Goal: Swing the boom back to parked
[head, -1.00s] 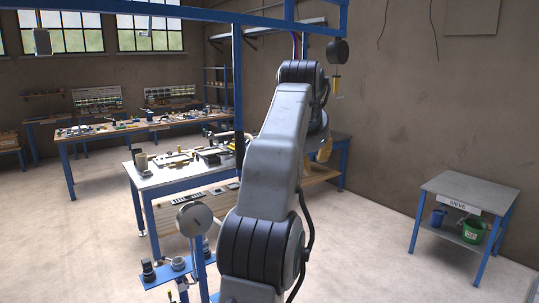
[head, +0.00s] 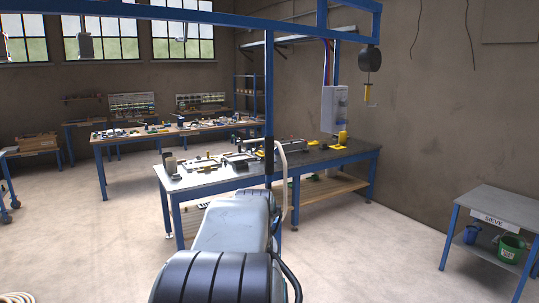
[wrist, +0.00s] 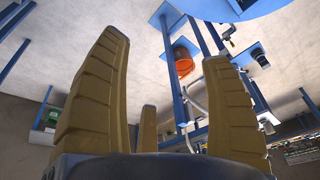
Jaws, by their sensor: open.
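A blue overhead beam (head: 215,17) runs across the top of the head view, with a blue upright (head: 268,100) below it. I cannot tell for certain whether this beam is the boom. My gripper (wrist: 165,65) shows in the wrist view with its tan ribbed fingers spread and nothing between them. Blue bars (wrist: 205,45) and a blue curved plate (wrist: 225,8) lie beyond the fingers, apart from them. In the head view my arm fills the lower middle, and the gripper is hidden.
A grey-topped bench (head: 215,182) with tools stands ahead. An orange bucket (wrist: 183,62) shows beyond my fingers.

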